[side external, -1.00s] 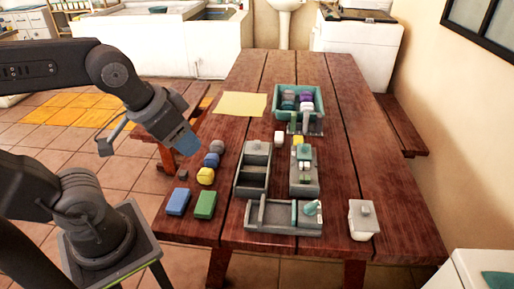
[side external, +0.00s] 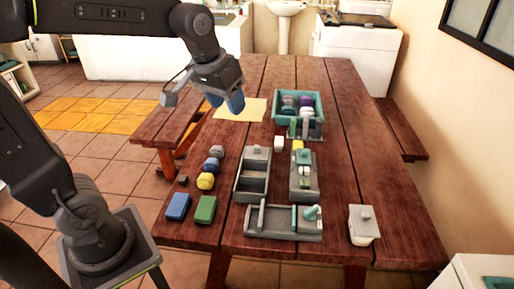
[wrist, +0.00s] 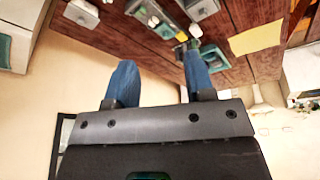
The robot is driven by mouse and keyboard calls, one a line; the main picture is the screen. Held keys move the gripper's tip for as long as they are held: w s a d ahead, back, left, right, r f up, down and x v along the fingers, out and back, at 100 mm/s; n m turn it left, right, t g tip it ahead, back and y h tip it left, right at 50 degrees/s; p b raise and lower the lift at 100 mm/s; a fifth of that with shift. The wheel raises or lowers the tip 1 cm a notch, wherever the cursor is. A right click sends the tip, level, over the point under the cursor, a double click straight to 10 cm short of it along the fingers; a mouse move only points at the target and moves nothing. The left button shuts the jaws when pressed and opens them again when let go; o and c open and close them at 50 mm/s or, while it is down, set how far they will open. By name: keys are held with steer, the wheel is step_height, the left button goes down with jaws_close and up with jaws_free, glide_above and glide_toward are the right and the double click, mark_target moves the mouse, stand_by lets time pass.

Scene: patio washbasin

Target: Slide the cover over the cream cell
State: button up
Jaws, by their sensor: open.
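My gripper (side external: 226,101) is raised above the far left part of the table, near the yellow sheet, with blue fingers apart and nothing between them. Both fingers also show in the wrist view (wrist: 160,78). A long grey two-cell box (side external: 238,187) stands mid-table; a grey cover with a small knob (side external: 257,154) lies over its far end, and the nearer cells look open and dark. I cannot make out a cream floor or which cell is cream. My gripper is well apart from this box.
A grey tray (side external: 284,237) with a teal-handled part is in front. A grey fixture (side external: 304,185) stands right, a white lidded box (side external: 362,226) further right. A teal crate (side external: 319,104) holds several items. Coloured blocks (side external: 205,209) lie left. The yellow sheet (side external: 240,115) lies flat.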

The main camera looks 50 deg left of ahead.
steer(key=w+a+f+n+g, duration=0.1)
steer(key=w+a+f+n, duration=0.1)
steer(key=w+a, duration=0.3)
steer(key=w+a+f+n+g, duration=0.1)
steer(key=w+a+f, duration=0.15)
steer(key=w, duration=0.55)
steer(key=n+g, duration=0.2)
steer(key=n, duration=0.1)
glide_above(257, 146)
step_height(257, 146, down, 14)
step_height(257, 146, down, 14)
steer(key=shift+s+d+r, duration=0.1)
steer(key=shift+r, duration=0.1)
jaws_close()
